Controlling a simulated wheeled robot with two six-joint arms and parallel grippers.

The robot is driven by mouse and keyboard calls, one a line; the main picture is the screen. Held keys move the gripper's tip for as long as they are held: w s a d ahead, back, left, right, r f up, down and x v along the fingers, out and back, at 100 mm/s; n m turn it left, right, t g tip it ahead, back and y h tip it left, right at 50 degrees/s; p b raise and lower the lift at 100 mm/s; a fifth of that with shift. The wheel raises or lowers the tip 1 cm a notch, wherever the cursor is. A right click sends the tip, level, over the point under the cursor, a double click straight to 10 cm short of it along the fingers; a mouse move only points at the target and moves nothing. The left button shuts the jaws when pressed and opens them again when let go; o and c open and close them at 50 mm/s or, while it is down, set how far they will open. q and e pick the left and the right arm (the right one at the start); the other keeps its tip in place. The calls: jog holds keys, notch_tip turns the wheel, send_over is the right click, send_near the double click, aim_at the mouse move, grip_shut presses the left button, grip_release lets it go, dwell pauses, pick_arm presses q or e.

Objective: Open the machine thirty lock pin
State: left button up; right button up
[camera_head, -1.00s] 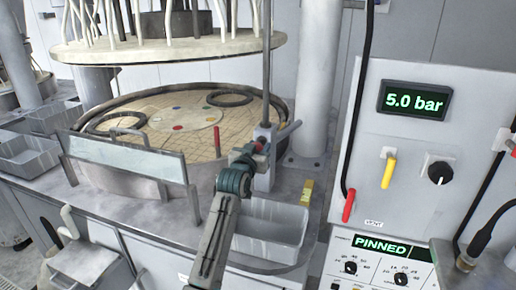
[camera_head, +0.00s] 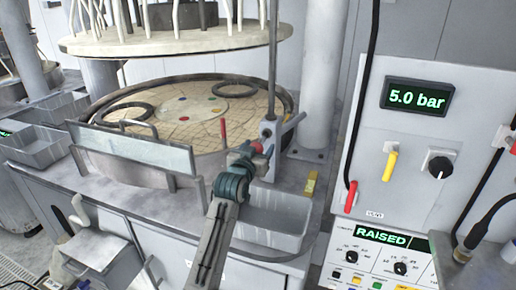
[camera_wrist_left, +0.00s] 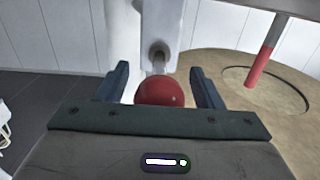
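The lock pin's red ball knob (camera_wrist_left: 160,92) sits between the two fingers of my left gripper (camera_wrist_left: 160,82) in the left wrist view. A gap shows on each side of the knob, so the gripper looks open around it. A short metal shaft (camera_wrist_left: 159,60) joins the knob to a white bracket (camera_wrist_left: 157,20). In the head view, the red knob (camera_head: 257,148) shows at the tip of my left gripper (camera_head: 248,157), by the bracket (camera_head: 268,135) on the thin rod. The panel display (camera_head: 388,239) reads RAISED. My right gripper is not in view.
The round platen (camera_head: 190,135) lies behind, with an upper disc (camera_head: 180,42) above it. A grey bin (camera_head: 272,222) is below right. The control panel (camera_head: 430,150) stands at right.

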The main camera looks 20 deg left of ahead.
pick_arm(q)
jog(key=shift+s, duration=0.45)
jog(key=s+b, duration=0.3)
jog(key=s, duration=0.7)
jog(key=shift+a, duration=0.15)
